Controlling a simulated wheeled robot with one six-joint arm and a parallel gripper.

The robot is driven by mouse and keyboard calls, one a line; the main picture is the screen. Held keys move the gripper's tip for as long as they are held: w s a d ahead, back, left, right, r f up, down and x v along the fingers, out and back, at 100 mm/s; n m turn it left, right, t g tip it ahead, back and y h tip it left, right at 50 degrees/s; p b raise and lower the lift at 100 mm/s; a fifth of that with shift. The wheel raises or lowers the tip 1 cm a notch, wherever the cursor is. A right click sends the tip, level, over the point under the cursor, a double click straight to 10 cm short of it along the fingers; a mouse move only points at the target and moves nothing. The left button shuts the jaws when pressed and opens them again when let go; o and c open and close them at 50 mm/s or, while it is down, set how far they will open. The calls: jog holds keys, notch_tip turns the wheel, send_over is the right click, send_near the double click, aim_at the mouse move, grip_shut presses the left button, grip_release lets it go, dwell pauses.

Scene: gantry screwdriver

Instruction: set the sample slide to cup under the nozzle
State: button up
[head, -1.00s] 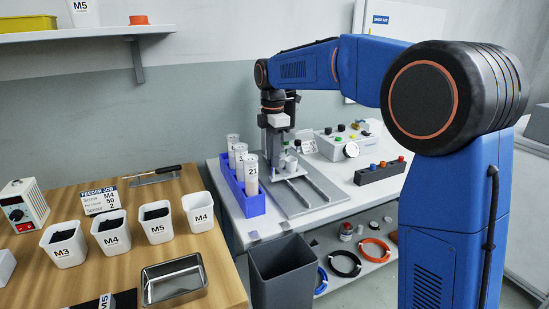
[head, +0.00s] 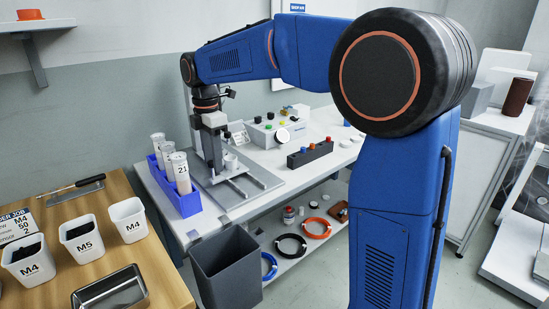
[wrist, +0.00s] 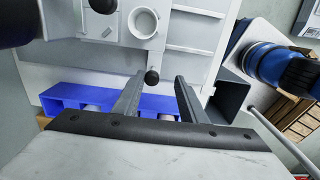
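The dispensing station stands on the white table, with the white cup (head: 231,162) on its slide; the cup also shows from above in the wrist view (wrist: 143,22). A black round knob (wrist: 152,77) sits on a short stem at the slide's edge, between my finger ends in the wrist view. My gripper (wrist: 160,78) is open, with a gap on the right of the knob; I cannot tell whether the left finger touches it. In the head view my wrist is over the station and the fingers cannot be made out. The nozzle is not clearly visible.
A control box (head: 268,133) and a black button block (head: 310,154) stand behind and to the right. A dark bin (head: 226,268) stands before the table.

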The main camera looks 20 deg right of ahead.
jog(key=s+d, duration=0.2)
jog(key=s, duration=0.4)
notch_tip(320, 180, up, 17)
jog(key=s+d+f+m+t, duration=0.2)
jog(key=s+d+f+m, duration=0.7)
jog(key=s, duration=0.5)
jog(key=shift+d+f+m, duration=0.35)
jog(key=shift+d+m, duration=0.3)
jog(key=shift+m, duration=0.15)
jog(key=shift+w, duration=0.1)
jog(key=w+a+r+m+g, duration=0.1)
jog(key=w+a+r+m, duration=0.4)
jog(key=w+m, duration=0.15)
jog(key=w+a+r+m+g, duration=0.1)
jog(key=w+a+r+m, duration=0.45)
jog(key=w, duration=0.25)
notch_tip(320, 180, down, 18)
jog(key=n, duration=0.1)
dwell(0.3)
